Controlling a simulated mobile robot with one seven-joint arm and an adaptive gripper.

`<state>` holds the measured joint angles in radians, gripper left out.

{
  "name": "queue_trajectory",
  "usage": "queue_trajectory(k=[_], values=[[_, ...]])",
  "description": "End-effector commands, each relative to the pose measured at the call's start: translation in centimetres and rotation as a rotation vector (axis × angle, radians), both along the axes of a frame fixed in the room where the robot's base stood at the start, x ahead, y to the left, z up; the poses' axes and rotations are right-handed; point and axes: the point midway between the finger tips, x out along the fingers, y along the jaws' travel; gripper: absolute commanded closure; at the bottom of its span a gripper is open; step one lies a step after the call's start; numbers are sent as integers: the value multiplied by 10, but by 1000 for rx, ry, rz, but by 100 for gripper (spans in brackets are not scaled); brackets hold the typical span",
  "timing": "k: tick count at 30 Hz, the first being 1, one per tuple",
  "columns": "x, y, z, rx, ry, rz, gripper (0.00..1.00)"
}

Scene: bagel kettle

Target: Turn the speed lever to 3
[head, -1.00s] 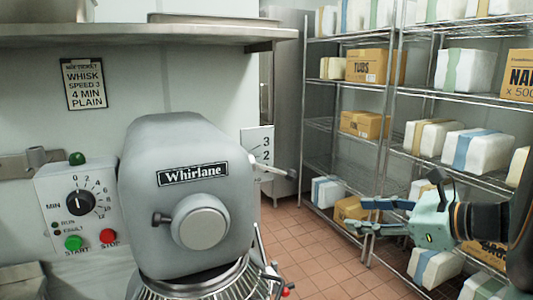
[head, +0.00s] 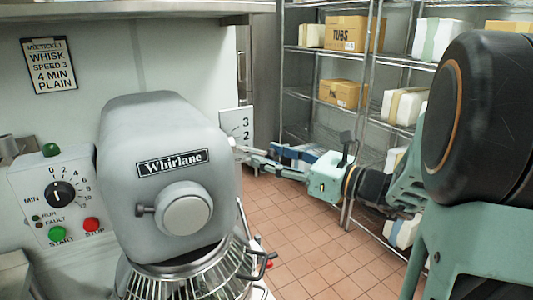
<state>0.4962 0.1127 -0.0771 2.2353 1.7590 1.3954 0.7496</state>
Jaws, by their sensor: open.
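The grey Whirlane mixer (head: 170,160) stands left of centre. A white speed plate (head: 234,122) with 3 above 2 shows behind its right side. The speed lever (head: 237,148) sticks out to the right just below these numbers; only its pale part near the plate is clear, and its outer end is lost against my fingers. My gripper (head: 264,156) is open at the lever, its fingers pointing left. I cannot tell whether a finger touches the lever. A ticket (head: 50,66) on the wall reads whisk, speed 3, 4 min, plain.
A control box (head: 52,200) with a timer dial and green and red buttons is at the left. A wire bowl guard (head: 190,275) sits under the mixer head. Wire shelves with boxes stand behind my gripper; tiled floor (head: 300,235) lies open below.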

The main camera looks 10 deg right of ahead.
Motion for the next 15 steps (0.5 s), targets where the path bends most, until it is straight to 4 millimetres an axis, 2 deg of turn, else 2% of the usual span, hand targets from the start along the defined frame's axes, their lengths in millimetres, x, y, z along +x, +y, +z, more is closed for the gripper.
queue_trajectory(k=[11, 15], values=[[7, 6, 0, 0, 1, -1, 54], [7, 6, 0, 0, 1, 0, 67]])
